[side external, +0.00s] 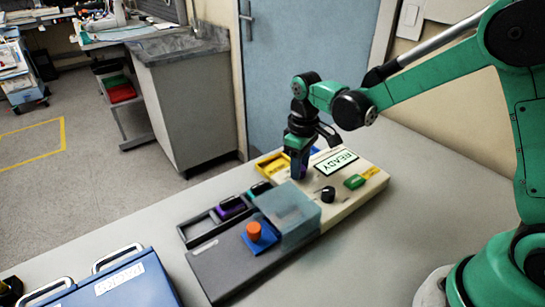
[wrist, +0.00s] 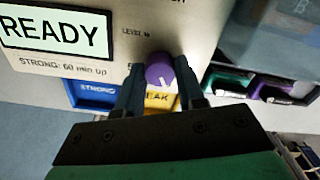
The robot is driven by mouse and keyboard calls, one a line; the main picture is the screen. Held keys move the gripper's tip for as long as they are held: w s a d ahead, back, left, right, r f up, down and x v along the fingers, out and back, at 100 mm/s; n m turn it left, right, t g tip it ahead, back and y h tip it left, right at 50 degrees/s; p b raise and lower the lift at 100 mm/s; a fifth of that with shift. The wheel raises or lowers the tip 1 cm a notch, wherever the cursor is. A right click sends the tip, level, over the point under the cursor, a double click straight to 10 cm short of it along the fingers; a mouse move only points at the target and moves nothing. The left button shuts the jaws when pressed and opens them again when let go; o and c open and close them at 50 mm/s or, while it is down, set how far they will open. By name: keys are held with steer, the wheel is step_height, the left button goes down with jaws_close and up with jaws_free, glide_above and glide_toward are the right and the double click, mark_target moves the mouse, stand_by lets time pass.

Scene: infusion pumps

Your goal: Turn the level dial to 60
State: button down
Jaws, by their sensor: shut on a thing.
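The level dial (wrist: 158,69) is a purple knob with a white pointer mark, below the label "LEVEL %" in the wrist view. The pointer faces the lower part of the picture; the scale marks around it are too small or hidden to read. My gripper (wrist: 161,78) has one finger on each side of the dial and is shut on it. In the side view my gripper (side external: 299,172) points down onto the cream panel (side external: 352,203) beside the display, and hides the dial. The display (side external: 336,163) reads "READY"; it also shows in the wrist view (wrist: 52,32).
A black knob (side external: 328,194) and a green part (side external: 356,181) are on the panel. A clear cover (side external: 290,212) stands near an orange knob (side external: 254,231). A yellow bin (side external: 268,166) and a blue bin (wrist: 94,94) border the panel. A blue case (side external: 118,280) stands front left.

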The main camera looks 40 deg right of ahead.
steer(key=shift+m, duration=0.7)
steer(key=c, duration=0.5)
jaws_free()
steer(key=shift+c, duration=0.2)
steer(key=shift+r, duration=2.85)
